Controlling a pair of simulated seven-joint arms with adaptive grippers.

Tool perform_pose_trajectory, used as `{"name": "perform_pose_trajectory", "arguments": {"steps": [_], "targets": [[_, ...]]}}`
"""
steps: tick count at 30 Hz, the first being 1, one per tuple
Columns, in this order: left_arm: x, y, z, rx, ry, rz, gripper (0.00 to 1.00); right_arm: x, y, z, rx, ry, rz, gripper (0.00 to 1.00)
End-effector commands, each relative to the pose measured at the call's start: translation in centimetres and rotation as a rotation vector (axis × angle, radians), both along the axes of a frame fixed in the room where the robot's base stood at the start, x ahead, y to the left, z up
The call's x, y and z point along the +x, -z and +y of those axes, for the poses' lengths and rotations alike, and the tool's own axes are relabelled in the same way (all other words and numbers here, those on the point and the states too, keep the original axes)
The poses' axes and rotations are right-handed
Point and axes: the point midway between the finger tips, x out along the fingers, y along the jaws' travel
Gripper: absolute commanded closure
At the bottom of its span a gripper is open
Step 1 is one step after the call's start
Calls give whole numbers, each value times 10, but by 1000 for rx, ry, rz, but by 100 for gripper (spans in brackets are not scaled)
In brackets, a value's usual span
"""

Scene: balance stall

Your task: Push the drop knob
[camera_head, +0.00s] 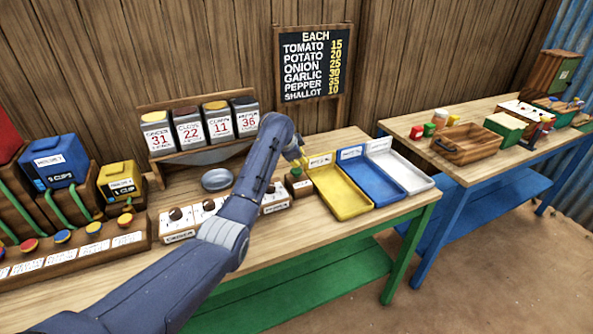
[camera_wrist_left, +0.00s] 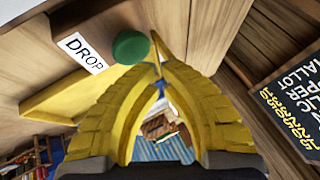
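The drop knob is a round green knob (camera_wrist_left: 131,47) beside a white label reading DROP (camera_wrist_left: 83,52) in the left wrist view. In the head view the green knob (camera_head: 296,171) sits on a small wooden block (camera_head: 300,186) at the left end of the yellow tray. My left gripper (camera_head: 301,160) is just above the block there. In the left wrist view its yellow fingers (camera_wrist_left: 159,72) come together at the tips with nothing held. The tips are close beside the knob; I cannot tell whether they touch it. My right gripper is not in view.
Yellow (camera_head: 341,198), blue (camera_head: 372,184) and white (camera_head: 407,177) trays stand right of the block. A metal dish (camera_head: 217,180) and numbered canisters (camera_head: 190,131) stand behind my left arm. A row of coloured knobs (camera_head: 62,237) is at the left. A second table (camera_head: 467,171) stands right.

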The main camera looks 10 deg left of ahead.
Motion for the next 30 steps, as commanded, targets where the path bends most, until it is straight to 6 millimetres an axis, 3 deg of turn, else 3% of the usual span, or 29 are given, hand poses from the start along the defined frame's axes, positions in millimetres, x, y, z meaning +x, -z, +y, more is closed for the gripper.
{"name": "perform_pose_trajectory", "arguments": {"steps": [30], "targets": [[0,11,0,0,0,1,100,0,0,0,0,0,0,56]]}}
